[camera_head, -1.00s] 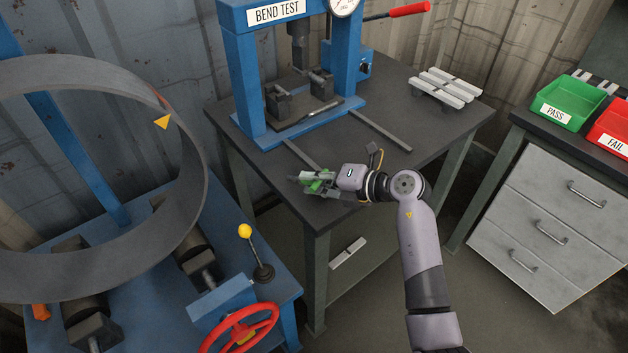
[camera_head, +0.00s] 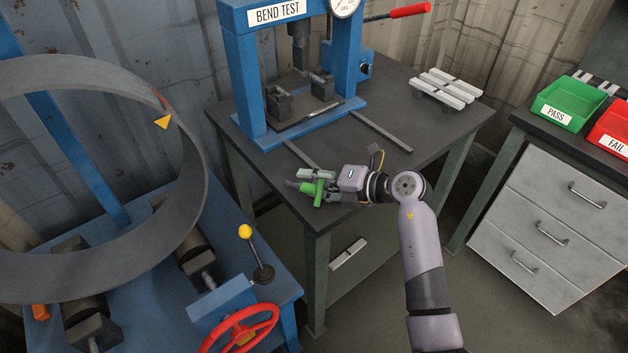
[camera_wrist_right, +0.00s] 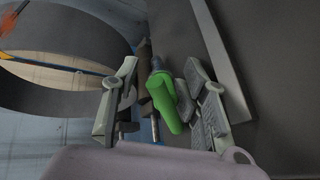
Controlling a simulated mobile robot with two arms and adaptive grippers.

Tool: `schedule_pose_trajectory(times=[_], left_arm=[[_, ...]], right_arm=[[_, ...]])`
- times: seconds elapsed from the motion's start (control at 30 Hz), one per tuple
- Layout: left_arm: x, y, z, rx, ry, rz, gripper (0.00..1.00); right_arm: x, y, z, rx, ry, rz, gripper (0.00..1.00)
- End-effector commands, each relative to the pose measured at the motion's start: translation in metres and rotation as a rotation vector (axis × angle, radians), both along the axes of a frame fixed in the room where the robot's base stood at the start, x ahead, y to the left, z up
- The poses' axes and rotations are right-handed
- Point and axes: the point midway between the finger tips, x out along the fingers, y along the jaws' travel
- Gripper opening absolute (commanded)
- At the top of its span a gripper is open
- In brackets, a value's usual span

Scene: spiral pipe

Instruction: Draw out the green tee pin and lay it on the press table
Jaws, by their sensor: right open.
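The green tee pin (camera_head: 313,189) is at the front left corner of the press table (camera_head: 352,165), its grey shank pointing left. My right gripper (camera_head: 316,185) is open around it, with a finger on either side. In the right wrist view the green tee pin (camera_wrist_right: 168,100) sits between the spread fingers of the right gripper (camera_wrist_right: 162,78). The right finger is close to the green head; I cannot tell whether they touch. The pin appears to lie on the dark table top near its edge. My left gripper is out of view.
The blue bend-test press (camera_head: 250,75) stands at the back of the table. Several light bars (camera_head: 450,88) lie at its back right. The large rolled ring (camera_head: 195,170) stands at the left. A green PASS bin (camera_head: 572,100) and a red FAIL bin (camera_head: 612,125) are at the right.

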Motion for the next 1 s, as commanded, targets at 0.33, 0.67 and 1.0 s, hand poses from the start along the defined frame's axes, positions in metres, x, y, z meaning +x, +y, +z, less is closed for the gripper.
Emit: schedule_pose_trajectory(times=[0.33,0.67,1.0], left_arm=[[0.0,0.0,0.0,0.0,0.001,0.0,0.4],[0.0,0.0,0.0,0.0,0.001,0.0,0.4],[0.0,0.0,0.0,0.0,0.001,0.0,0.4]], right_arm=[[-0.028,-0.047,0.02,-0.007,-0.001,-0.002,0.42],[-0.054,-0.088,0.042,-0.003,-0.001,-0.001,0.42],[-0.058,-0.093,0.045,0.001,0.0,0.0,0.42]])
